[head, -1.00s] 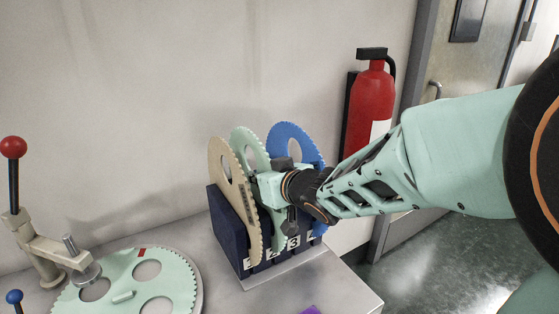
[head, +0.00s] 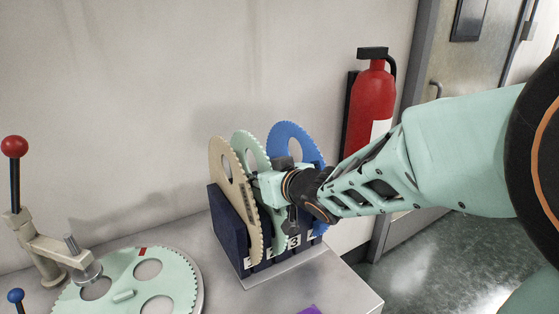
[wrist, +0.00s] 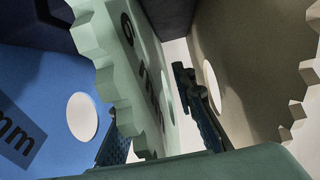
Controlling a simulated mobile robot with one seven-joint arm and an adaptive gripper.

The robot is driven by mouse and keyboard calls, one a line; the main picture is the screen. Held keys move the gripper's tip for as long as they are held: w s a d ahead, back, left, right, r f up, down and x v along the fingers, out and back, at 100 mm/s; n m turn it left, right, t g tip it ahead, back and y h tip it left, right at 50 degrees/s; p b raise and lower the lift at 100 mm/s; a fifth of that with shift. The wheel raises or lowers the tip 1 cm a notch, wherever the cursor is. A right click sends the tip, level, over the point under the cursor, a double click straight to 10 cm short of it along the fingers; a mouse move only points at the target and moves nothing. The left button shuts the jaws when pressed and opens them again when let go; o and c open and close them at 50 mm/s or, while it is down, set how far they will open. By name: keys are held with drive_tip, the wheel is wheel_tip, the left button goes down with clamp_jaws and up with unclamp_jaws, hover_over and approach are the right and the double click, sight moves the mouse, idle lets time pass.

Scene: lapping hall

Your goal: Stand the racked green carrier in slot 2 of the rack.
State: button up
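The green carrier (head: 240,146), a toothed disc, stands upright in the dark blue rack (head: 229,230), between the beige carrier (head: 222,163) and the blue carrier (head: 289,138). Its lower edge is just left of the label 3, in what looks like slot 2; the seating at the bottom is hidden. My gripper (head: 266,187) is at its right side. In the wrist view the green carrier (wrist: 125,70) passes between my gripper's two fingers (wrist: 155,125). They look spread, with small gaps beside the plate.
The beige carrier is close on the green one's left. Slot 3 looks empty. A lapping machine with another green disc (head: 180,285) and a red-knobbed lever (head: 14,147) is at left. A purple item (head: 310,310) lies at the front edge. A fire extinguisher (head: 370,105) hangs behind.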

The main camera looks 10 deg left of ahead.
wheel_tip(320, 180, up, 17)
drive_tip(key=p, duration=1.3)
drive_tip(key=shift+r+p, duration=0.1)
drive_tip(key=shift+p, duration=0.25)
drive_tip(key=shift+w, duration=0.1)
